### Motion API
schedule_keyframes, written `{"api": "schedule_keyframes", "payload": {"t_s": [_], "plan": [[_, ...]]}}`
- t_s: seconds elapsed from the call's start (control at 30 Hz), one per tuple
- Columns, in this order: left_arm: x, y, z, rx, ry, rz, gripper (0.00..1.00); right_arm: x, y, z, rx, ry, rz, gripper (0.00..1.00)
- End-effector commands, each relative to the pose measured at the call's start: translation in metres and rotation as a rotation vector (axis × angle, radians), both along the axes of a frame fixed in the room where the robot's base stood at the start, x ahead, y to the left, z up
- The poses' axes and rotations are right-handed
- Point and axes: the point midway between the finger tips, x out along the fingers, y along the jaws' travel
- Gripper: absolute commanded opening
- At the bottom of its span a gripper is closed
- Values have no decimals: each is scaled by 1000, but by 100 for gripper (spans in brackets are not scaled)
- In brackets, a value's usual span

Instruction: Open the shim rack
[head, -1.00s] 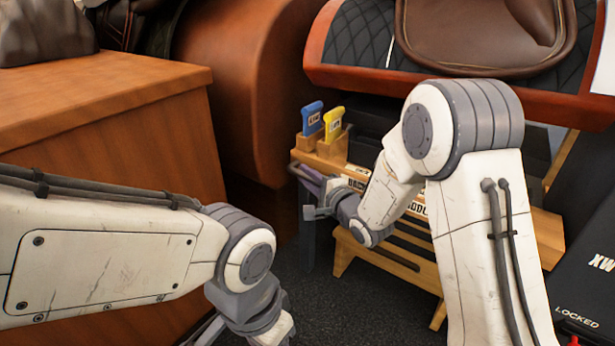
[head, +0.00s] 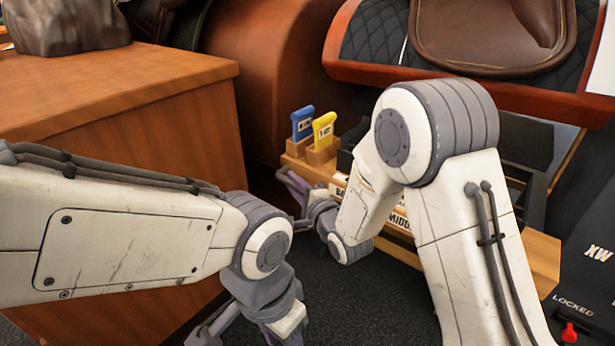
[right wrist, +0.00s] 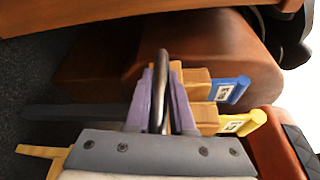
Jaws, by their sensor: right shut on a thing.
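The wooden shim rack (head: 543,262) stands low at the centre right, mostly behind my right arm. A blue shim (head: 303,123) and a yellow shim (head: 323,130) stand in wooden holders at its left end. They also show in the right wrist view, blue (right wrist: 231,90) and yellow (right wrist: 244,122). My right gripper (head: 294,187) is at the rack's left end. In the right wrist view its purple fingers (right wrist: 161,98) are shut on a dark bar handle (right wrist: 161,75). My left gripper (head: 212,332) hangs at the bottom edge, partly out of frame; its fingers are unclear.
A wooden cabinet (head: 130,150) fills the left, close to my left arm. A saddle seat (head: 490,35) on a red-edged bench (head: 460,85) is above the rack. A black case (head: 590,270) marked LOCKED is at the right. Dark floor (head: 375,300) is clear between my arms.

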Motion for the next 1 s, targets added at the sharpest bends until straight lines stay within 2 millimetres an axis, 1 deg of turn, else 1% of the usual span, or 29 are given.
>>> {"api": "schedule_keyframes", "payload": {"t_s": [0.03,0.13,0.47,0.5,0.57,0.6,0.87,1.0], "plan": [[0,0,0,0,0,0,48,-6,7,-1,-3,0,14,0],[0,0,0,0,0,0,48,-12,7,-1,-3,-1,10,0],[0,0,0,0,0,0,48,-13,3,-1,-5,0,-1,0],[0,0,0,0,0,0,48,-13,2,-1,-4,0,-2,26],[0,0,0,0,0,0,48,-13,2,-1,-4,0,-2,49],[0,0,0,0,0,0,48,-13,3,-1,-4,0,-1,52],[0,0,0,0,0,0,48,-13,6,0,-3,-2,3,52],[0,0,5,0,0,0,48,-19,2,2,-4,-2,2,52]]}}
